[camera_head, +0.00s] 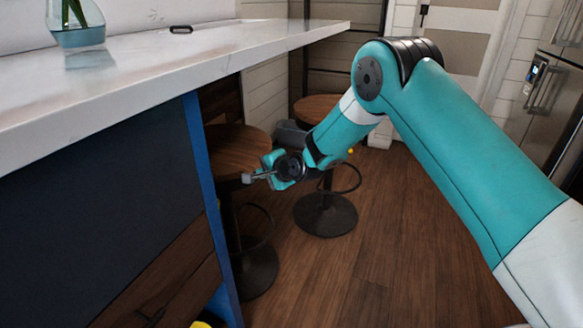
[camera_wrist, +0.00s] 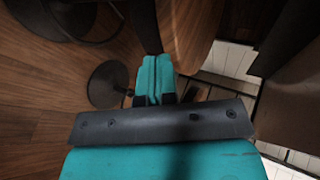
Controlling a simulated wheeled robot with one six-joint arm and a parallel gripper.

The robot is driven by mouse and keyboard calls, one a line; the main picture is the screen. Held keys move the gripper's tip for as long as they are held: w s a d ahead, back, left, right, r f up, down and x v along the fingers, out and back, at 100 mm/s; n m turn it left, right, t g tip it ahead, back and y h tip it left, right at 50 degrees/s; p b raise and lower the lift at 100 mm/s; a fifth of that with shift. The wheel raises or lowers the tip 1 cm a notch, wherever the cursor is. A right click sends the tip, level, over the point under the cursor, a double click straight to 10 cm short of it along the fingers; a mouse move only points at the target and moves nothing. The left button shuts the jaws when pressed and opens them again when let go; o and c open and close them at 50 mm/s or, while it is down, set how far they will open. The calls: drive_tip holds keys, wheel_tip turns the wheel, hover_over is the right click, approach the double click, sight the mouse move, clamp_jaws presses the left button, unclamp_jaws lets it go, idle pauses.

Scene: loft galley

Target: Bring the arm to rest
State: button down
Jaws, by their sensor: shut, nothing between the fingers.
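My arm, teal and white, reaches in from the right in the head view and bends down at its elbow. My gripper (camera_head: 262,174) hangs below the counter's level, in front of the wooden-topped stools. In the wrist view my gripper (camera_wrist: 157,62) shows two teal fingers pressed together, with nothing between them. In the head view the fingertips overlap the near stool (camera_head: 237,148); whether they touch it I cannot tell.
A marble-topped counter (camera_head: 180,62) fills the left, with a glass vase (camera_head: 78,28) and a small dark object (camera_head: 181,29) on it. A second stool (camera_head: 316,105) stands behind my forearm. A steel fridge (camera_head: 560,85) is at the right. The wooden floor (camera_head: 390,245) is clear at centre right.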

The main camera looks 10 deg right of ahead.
drive_tip(key=s+r+n+g, duration=0.2)
drive_tip(key=s+r+n, duration=0.2)
drive_tip(key=s+r, duration=0.45)
drive_tip(key=s+r+n+g, duration=0.35)
drive_tip(key=s+r, duration=0.25)
drive_tip(key=s, duration=0.5)
drive_tip(key=s+d+r+n+g+h+p, duration=0.15)
drive_tip(key=s+n, duration=0.25)
drive_tip(key=s, duration=0.5)
drive_tip(key=s+d+r+n+g, duration=0.2)
drive_tip(key=s+r+n, duration=0.15)
drive_tip(key=s, duration=0.55)
drive_tip(key=s+d+r+n+g, duration=0.15)
drive_tip(key=s+n, duration=0.25)
drive_tip(key=s, duration=0.4)
wheel_tip(320, 180, up, 20)
drive_tip(key=p, duration=2)
drive_tip(key=shift+a+f, duration=0.15)
drive_tip(key=shift+a, duration=0.05)
drive_tip(key=shift+w, duration=0.1)
